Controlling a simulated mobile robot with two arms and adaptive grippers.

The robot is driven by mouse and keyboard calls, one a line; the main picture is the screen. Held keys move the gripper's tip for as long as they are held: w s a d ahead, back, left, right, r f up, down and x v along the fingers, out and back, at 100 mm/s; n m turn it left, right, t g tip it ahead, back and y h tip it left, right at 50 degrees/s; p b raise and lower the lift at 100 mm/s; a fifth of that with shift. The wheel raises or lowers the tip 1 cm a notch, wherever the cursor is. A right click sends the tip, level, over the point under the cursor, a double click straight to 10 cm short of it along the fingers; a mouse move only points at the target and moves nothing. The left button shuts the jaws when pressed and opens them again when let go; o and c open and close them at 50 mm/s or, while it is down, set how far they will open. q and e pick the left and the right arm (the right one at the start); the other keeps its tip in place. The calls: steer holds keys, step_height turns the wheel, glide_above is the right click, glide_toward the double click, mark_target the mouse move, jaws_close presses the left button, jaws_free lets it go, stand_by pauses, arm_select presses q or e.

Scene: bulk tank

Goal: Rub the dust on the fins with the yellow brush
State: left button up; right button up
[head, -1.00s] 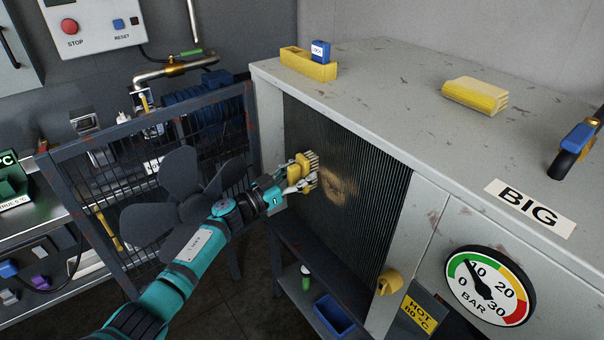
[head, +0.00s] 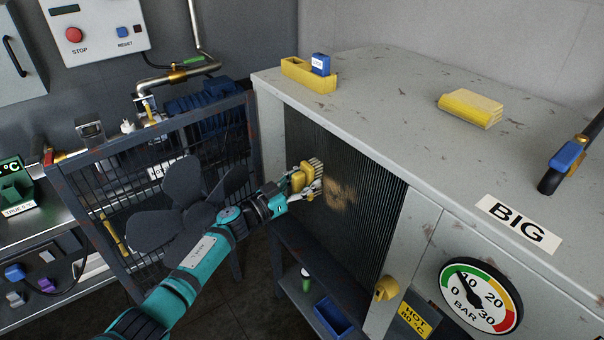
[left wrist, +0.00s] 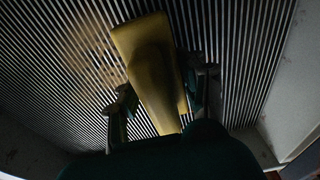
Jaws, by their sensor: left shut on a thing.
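My left gripper (head: 306,184) is shut on the yellow brush (head: 299,180), whose pale bristles point to the fins. Brush and gripper are at the left part of the dark vertical fins (head: 372,215), just left of the dust. The tan, patchy dust (head: 341,196) lies on the fins. In the left wrist view the yellow brush (left wrist: 150,65) sits between the fingers in front of the fins (left wrist: 235,50), and the dust (left wrist: 92,50) shows to its left. The bristles are hidden there, so I cannot tell whether they touch the fins. My right gripper is not in view.
A dark fan (head: 190,200) and a mesh guard (head: 75,200) stand close to my left arm. On the cabinet top (head: 400,100) are a yellow block (head: 470,108) and a yellow tray (head: 305,78) with a blue item. A yellow knob (head: 387,288) sticks out below the fins.

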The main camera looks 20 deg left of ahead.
arm_select(q)
steer(key=shift+s+d+r+p, duration=0.15)
steer(key=shift+s+d+p, duration=0.35)
steer(key=shift+d, duration=0.25)
steer(key=shift+s+d+r+p, duration=0.1)
steer(key=shift+s+d+p, duration=0.3)
steer(key=shift+d+p, duration=0.15)
steer(key=shift+s+d+p, duration=0.6)
steer(key=shift+s+d, duration=0.05)
steer(key=shift+d, duration=0.15)
